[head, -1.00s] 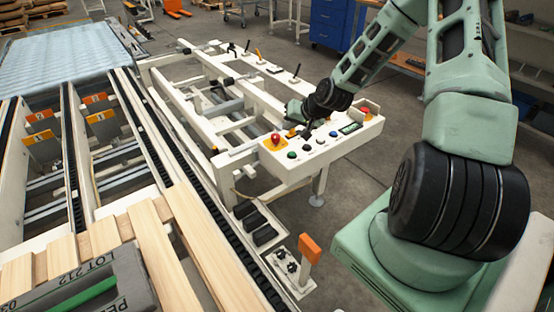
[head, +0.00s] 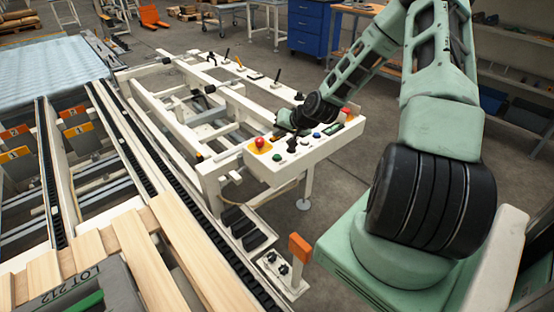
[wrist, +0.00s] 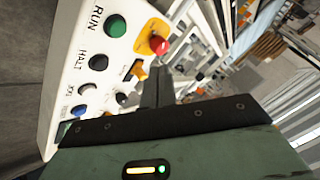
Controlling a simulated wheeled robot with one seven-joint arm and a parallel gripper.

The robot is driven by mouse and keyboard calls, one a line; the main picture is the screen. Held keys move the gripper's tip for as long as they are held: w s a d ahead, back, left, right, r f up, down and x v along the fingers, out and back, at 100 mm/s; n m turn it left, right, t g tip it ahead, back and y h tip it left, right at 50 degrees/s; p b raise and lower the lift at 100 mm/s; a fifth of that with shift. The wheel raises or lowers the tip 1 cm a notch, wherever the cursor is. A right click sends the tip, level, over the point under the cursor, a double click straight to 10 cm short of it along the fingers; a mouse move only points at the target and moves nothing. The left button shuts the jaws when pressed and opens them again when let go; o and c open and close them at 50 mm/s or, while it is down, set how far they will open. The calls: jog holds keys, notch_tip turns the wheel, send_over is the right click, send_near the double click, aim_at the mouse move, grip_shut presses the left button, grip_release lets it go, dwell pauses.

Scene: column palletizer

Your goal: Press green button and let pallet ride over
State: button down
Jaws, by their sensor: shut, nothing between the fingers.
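The green RUN button (wrist: 115,25) sits at the top of the white control panel (wrist: 72,50) in the wrist view. It also shows near the front edge in the head view (head: 277,156). My gripper (wrist: 152,72) is shut and empty, its fingers pointing over the panel beside the buttons and below the red knob. It appears apart from the green button. In the head view, my wrist hides much of the gripper. A wooden pallet (head: 150,250) lies on the chain conveyor (head: 135,160) at lower left, its near part cut off by the frame.
A red emergency knob (wrist: 158,45) on a yellow base stands near the green button. A black HALT button (wrist: 98,62), white button (wrist: 88,89) and blue button (wrist: 78,111) line the panel. Levers rise behind. An orange-topped post (head: 300,248) stands on the near side.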

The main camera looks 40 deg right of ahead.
aim_at(279, 157)
notch_tip(279, 157, down, 7)
jog(key=b, duration=0.4)
jog(key=shift+b, duration=0.35)
jog(key=shift+f, duration=0.1)
dwell(1.5)
jog(key=shift+f, duration=0.25)
